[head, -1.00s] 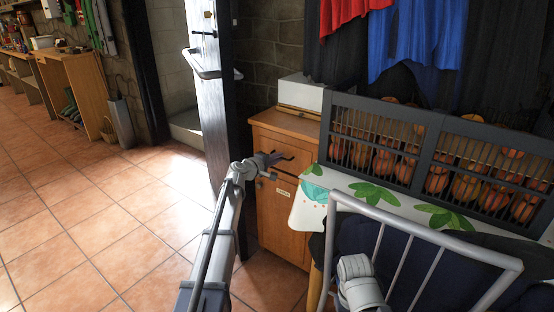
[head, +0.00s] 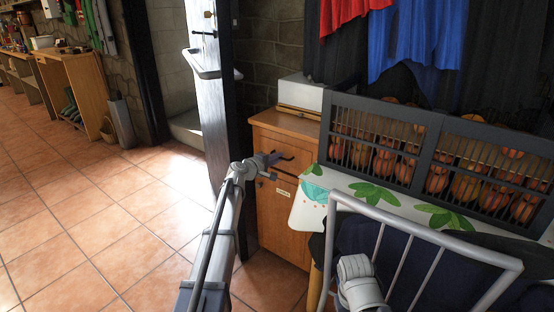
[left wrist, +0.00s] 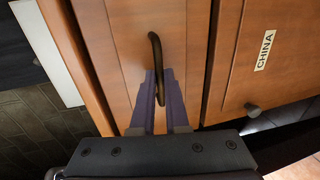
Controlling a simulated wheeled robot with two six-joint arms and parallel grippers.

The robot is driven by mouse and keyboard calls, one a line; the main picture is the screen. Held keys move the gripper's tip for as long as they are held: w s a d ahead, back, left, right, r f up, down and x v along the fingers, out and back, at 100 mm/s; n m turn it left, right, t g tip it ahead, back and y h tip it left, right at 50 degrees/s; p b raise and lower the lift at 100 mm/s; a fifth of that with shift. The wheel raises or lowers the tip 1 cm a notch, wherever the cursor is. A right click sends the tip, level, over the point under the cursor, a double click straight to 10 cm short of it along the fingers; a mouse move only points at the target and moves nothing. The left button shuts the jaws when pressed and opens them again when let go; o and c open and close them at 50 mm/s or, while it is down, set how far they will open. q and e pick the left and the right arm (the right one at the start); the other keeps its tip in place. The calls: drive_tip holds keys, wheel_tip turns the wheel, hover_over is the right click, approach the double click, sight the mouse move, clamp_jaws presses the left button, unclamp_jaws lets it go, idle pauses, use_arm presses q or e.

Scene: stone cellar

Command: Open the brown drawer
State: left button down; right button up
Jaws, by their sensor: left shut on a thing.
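The brown drawer (head: 268,142) is the top front of a wooden cabinet (head: 285,222); its plain wood front also shows in the left wrist view (left wrist: 112,60). Its dark, curved bar handle (left wrist: 154,48) stands out from the front. My left gripper (left wrist: 159,88) is shut on the handle, with its purple fingers on either side of the bar. In the head view the left gripper (head: 281,160) is at the drawer front and hides part of it. The drawer looks closed or nearly so. My right gripper is not in view.
A cabinet door with a CHINA label (left wrist: 264,50) and small knob (left wrist: 251,108) is below the drawer. A white box (head: 300,95) stands on the cabinet. A table with a leaf-pattern cloth (head: 312,192) and a dark crate (head: 430,140) are close at right. Tiled floor at left is clear.

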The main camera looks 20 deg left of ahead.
use_arm(q)
drive_tip(key=shift+s, duration=0.15)
drive_tip(key=f+v, duration=0.2)
drive_tip(key=v, duration=0.7)
drive_tip(key=f+v, duration=0.2)
drive_tip(key=v, duration=0.7)
drive_tip(key=shift+s+a, duration=0.2)
drive_tip(key=shift+s, duration=0.45)
drive_tip(key=shift+r, duration=0.1)
drive_tip(key=c, duration=0.9)
unclamp_jaws()
drive_tip(key=shift+c, duration=0.2)
drive_tip(key=p+v, duration=0.1)
drive_tip(key=v, duration=0.6)
drive_tip(key=shift+s+p, duration=0.35)
drive_tip(key=shift+s, duration=0.05)
drive_tip(key=shift+a, duration=0.1)
